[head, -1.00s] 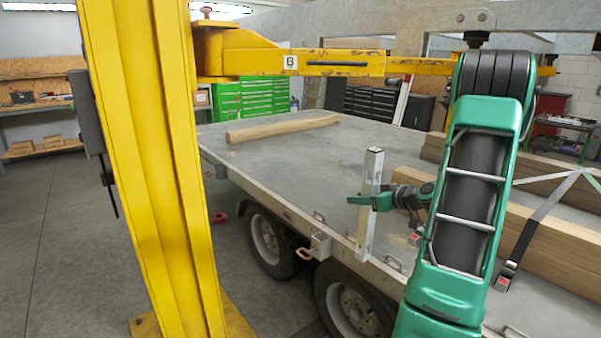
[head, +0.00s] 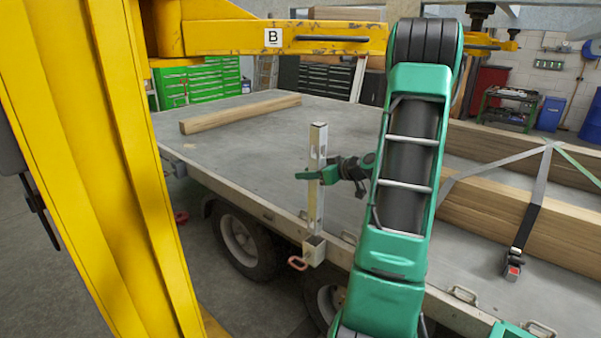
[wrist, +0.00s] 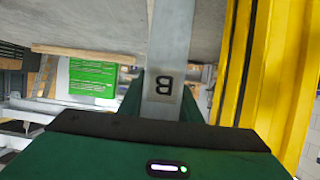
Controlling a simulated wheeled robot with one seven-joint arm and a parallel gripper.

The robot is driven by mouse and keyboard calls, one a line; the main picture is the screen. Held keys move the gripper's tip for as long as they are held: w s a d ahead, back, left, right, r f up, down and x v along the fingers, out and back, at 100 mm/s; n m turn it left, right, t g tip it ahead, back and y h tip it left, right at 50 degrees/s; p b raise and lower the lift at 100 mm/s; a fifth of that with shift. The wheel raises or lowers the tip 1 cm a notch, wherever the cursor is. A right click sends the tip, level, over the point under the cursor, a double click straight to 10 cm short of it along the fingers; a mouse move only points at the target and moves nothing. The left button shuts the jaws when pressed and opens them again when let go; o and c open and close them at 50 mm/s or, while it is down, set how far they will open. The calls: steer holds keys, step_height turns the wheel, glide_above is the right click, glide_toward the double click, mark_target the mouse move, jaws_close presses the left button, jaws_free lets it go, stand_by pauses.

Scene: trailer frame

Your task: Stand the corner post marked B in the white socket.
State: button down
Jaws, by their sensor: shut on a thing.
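The corner post (head: 316,200) is a pale metal bar, held upright at the near side of the trailer. In the wrist view the post (wrist: 172,40) bears a black B, which shows upside down. My gripper (head: 314,175) is shut around the post at about mid-height. The socket (head: 314,250) is a pale, square bracket on the trailer's side rail, with a reddish handle at its left. The post's lower end lines up with the socket's top in the head view. I cannot tell whether it is inside or just above or behind it.
A yellow column (head: 95,150) and its arm (head: 225,38), with another B label, stand at the left and above. A timber beam (head: 240,112) lies on the trailer deck (head: 250,140). Strapped timber (head: 480,210) lies at the right. The deck between is clear.

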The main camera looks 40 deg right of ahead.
steer(key=shift+w+a, duration=0.1)
steer(key=shift+w, duration=0.05)
stand_by(0.4)
step_height(320, 180, down, 13)
stand_by(1.9)
stand_by(0.5)
steer(key=c, duration=1.2)
jaws_free()
